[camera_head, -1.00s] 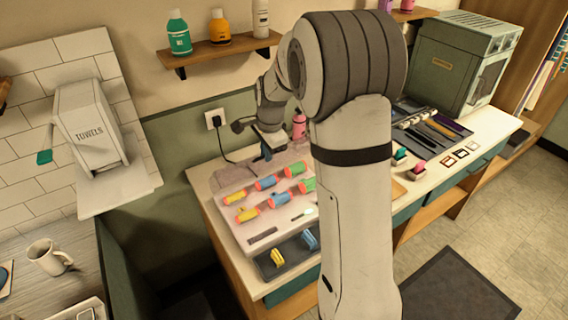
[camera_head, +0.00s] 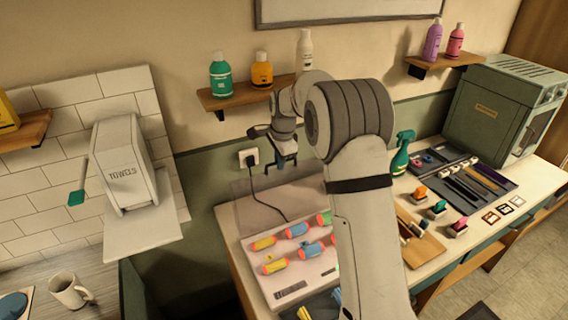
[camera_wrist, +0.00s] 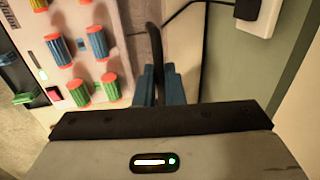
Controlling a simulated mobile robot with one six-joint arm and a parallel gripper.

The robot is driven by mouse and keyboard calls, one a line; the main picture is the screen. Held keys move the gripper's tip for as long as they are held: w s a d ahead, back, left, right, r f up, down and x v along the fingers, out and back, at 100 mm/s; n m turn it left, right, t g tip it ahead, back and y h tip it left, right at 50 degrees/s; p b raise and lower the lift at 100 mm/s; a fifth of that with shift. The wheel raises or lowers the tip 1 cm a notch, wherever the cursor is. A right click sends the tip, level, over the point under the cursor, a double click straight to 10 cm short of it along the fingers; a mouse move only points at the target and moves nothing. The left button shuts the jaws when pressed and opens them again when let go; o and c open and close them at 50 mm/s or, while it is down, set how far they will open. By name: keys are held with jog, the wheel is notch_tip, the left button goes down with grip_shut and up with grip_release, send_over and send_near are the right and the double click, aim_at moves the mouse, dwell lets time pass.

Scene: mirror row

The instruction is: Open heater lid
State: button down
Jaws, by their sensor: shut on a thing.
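The heater (camera_head: 283,290) is a pale pink box on the counter, with yellow, blue, green and red rollers in rows on top. Its translucent lid (camera_head: 262,208) stands raised along the heater's back edge, near the wall, and the rollers lie uncovered. My gripper (camera_head: 286,162) is above the lid's upper edge. In the wrist view my blue fingers (camera_wrist: 159,84) are shut on a dark, curved strip (camera_wrist: 153,42), apparently the lid's handle. The wrist view shows rollers (camera_wrist: 96,42) to the left. My arm hides the heater's right part.
A wall plug (camera_head: 249,157) and its black cable (camera_head: 272,200) are close beside my gripper. A bottle shelf (camera_head: 240,95) hangs above. A green spray bottle (camera_head: 402,153) and a dark tool mat (camera_head: 465,183) are to the right. A towel dispenser (camera_head: 124,170) is at left.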

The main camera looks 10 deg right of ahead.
jog(key=shift+w+a, duration=0.3)
jog(key=shift+w, duration=0.1)
jog(key=shift+a, duration=0.1)
jog(key=c, duration=1.7)
grip_release()
jog(key=shift+a+r, duration=0.1)
jog(key=shift+a, duration=0.1)
jog(key=shift+o, duration=0.9)
jog(key=shift+d, duration=0.2)
notch_tip(320, 180, up, 8)
jog(key=s+b, duration=0.1)
jog(key=b, duration=0.1)
jog(key=shift+s+d+f, duration=0.15)
jog(key=shift+d+f, duration=0.05)
jog(key=shift+d, duration=0.05)
